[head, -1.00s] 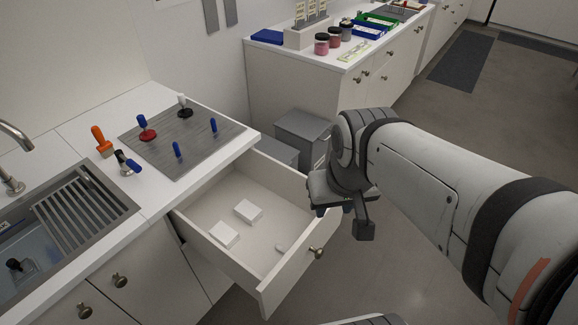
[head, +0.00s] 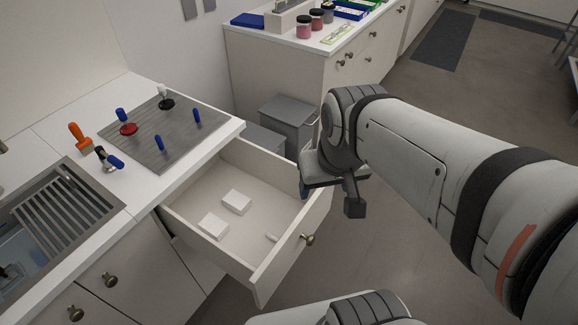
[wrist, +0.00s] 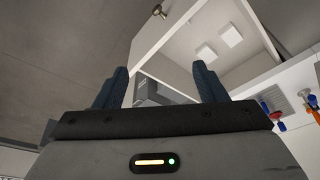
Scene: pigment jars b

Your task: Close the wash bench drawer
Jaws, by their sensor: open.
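The wash bench drawer (head: 282,262) stands pulled out from the bench, with two white blocks and a small pale item inside. Its round knob (head: 308,239) is on the front panel. In the wrist view the drawer (wrist: 172,22) shows beyond the fingers, with its knob (wrist: 158,10) near the top edge. My gripper (wrist: 160,88) is open, with nothing between its blue fingers. In the head view my gripper (head: 306,188) is beside the drawer's far right corner, partly hidden by my wrist; I cannot tell whether it touches.
Grey bins (head: 288,122) stand on the floor behind the drawer. A second counter (head: 270,50) holds jars.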

